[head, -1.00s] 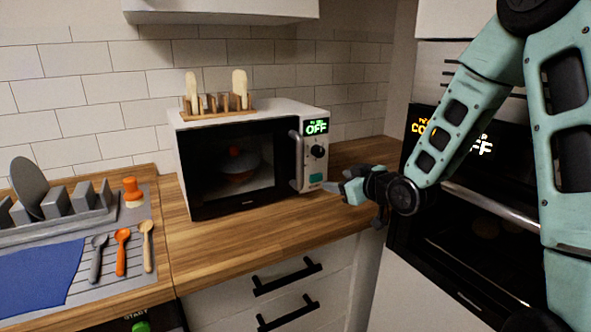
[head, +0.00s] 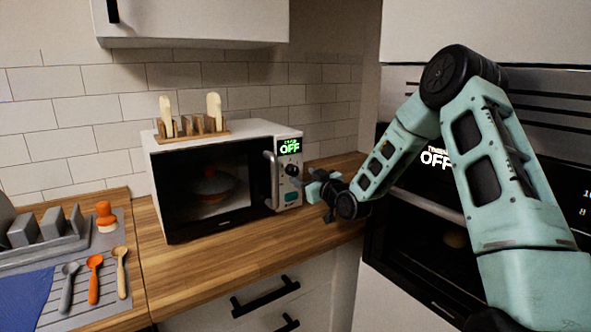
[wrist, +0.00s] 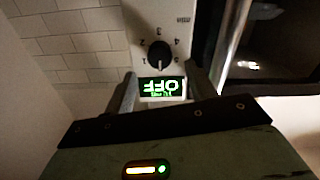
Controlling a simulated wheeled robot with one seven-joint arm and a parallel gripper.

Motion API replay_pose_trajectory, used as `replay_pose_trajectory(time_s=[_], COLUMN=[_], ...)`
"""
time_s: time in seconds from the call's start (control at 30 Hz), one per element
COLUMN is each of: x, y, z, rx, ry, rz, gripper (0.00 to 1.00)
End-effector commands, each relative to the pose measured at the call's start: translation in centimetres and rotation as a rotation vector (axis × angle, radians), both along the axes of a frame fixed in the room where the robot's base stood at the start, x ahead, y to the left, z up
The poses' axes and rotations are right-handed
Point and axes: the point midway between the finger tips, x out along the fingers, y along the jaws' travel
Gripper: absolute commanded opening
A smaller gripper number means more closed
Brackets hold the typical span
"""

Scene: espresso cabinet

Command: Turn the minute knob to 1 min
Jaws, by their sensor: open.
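The white microwave (head: 222,178) stands on the wooden counter with its door shut. Its black minute knob (head: 291,170) sits below a green display (head: 289,148) reading OFF. In the wrist view the panel appears upside down, with the knob (wrist: 159,55) ringed by numbers and the display (wrist: 162,88) below it, reading OFF. My gripper (head: 309,186) is just right of the panel in the head view. In the wrist view my gripper (wrist: 161,79) is open, its fingers on either side of the display and the knob ahead between them. No contact with the knob shows.
A wooden rack (head: 192,133) with two pale pieces stands on the microwave. The silver door handle (head: 271,180) is left of the knob. A black oven (head: 415,245) is at the right. Several spoons (head: 95,280) lie at the left. The counter (head: 225,255) before the microwave is clear.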

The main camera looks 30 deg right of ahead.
Motion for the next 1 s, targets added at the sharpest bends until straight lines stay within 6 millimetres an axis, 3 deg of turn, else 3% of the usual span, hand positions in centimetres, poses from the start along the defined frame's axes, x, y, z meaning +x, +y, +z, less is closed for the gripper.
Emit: replay_pose_trajectory(time_s=[0.1, 0.3, 0.73, 0.9, 1.0], x=[2.3, 4.8, 5.7, 5.6, 5.6], y=[0.1, 0.2, 0.2, 0.2, 0.2], z=[0.2, 0.1, 0.0, 0.0, 0.0], rx=[0.001, 0.0, -0.001, -0.001, -0.001], ry=[0.0, 0.0, 0.001, 0.001, 0.001], rz=[0.0, 0.001, 0.001, 0.001, 0.001], gripper=[0.56, 0.56, 0.56, 0.11, 0.11])
